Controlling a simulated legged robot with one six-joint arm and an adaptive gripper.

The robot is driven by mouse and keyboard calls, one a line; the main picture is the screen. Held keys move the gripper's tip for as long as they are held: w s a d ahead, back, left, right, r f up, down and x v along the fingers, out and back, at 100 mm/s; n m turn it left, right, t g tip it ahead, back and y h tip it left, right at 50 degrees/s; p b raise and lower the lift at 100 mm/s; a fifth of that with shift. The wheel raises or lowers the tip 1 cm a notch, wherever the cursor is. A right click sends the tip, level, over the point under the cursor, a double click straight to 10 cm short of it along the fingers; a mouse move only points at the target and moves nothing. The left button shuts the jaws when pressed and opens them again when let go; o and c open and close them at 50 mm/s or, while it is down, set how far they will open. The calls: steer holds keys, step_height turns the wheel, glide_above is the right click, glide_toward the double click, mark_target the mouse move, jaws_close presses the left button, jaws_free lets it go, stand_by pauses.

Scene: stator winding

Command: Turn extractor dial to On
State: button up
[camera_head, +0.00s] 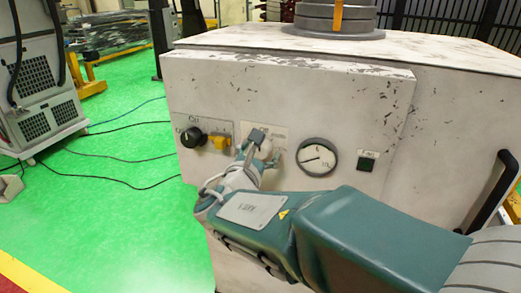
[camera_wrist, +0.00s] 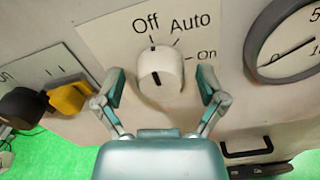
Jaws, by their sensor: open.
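The extractor dial (camera_wrist: 162,70) is a round white knob on the machine's pale front panel. In the wrist view its labels read Off above, Auto at upper right and On at right. A dark line on the knob runs roughly upright, about in line with the Off tick. My gripper (camera_wrist: 161,79) is open, with one finger on the left and one on the right of the knob. No clear contact shows between the fingers and the knob. In the head view my gripper (camera_head: 258,141) is at the panel and partly hides the dial.
A black knob (camera_head: 192,137) and a yellow switch (camera_head: 219,142) sit left of the dial. A round gauge (camera_head: 317,157) and a small dark green button (camera_head: 367,162) sit to its right. A black handle (camera_head: 494,191) sticks out at far right. Cables (camera_head: 125,158) lie on the green floor.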

steer(key=shift+a, duration=0.25)
steer(key=c, duration=0.3)
steer(key=shift+s, duration=0.1)
steer(key=c, duration=0.8)
steer(key=shift+d+r, duration=0.1)
steer(key=shift+d, duration=0.1)
steer(key=shift+c, duration=0.2)
